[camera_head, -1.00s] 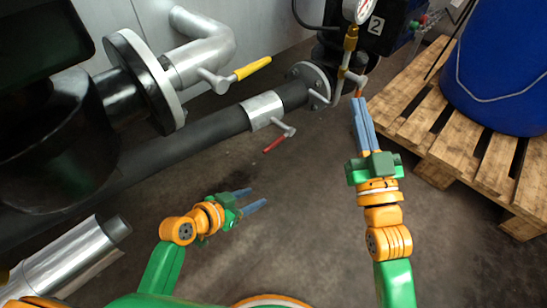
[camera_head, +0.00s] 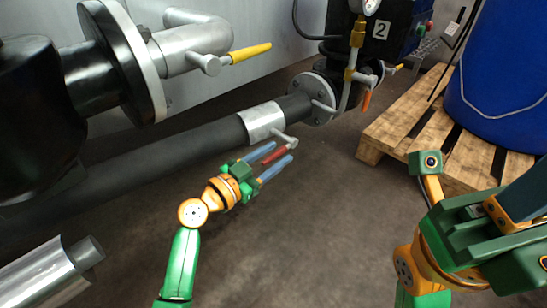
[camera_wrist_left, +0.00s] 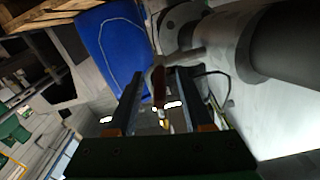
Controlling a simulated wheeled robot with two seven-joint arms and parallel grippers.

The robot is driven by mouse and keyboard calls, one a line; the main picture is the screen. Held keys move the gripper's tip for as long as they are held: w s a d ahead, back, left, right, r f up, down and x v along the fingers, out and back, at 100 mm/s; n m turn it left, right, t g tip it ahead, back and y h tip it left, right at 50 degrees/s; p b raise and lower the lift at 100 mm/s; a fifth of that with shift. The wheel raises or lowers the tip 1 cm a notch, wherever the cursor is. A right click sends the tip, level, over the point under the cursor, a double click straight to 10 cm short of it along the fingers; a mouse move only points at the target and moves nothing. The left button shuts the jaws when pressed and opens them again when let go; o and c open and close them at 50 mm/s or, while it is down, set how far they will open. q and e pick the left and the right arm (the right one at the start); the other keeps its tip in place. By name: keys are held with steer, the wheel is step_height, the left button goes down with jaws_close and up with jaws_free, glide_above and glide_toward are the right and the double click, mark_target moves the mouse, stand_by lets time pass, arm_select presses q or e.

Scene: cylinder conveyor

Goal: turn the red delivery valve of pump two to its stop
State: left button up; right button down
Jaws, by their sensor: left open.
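The red valve handle (camera_head: 273,155) sticks out on a grey stem from the silver collar (camera_head: 262,122) of the dark pipe. My left gripper (camera_head: 283,151) is open, its two blue fingers on either side of the red handle. In the left wrist view the red handle (camera_wrist_left: 158,86) shows between the two dark fingers, with its grey stem beyond; I cannot tell whether a finger touches it. The pipe ends at a flange by the pump (camera_head: 382,30) marked 2. My right gripper's green body (camera_head: 480,235) is large at the lower right; its fingertips are not clearly seen.
A yellow lever (camera_head: 250,53) sits on the silver pipe at upper left. An orange lever (camera_head: 366,101) hangs below the gauge line. A wooden pallet (camera_head: 405,125) with a blue drum (camera_head: 505,75) stands at right. The floor between is clear.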

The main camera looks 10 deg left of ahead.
arm_select(q)
jaws_close()
stand_by(1.4)
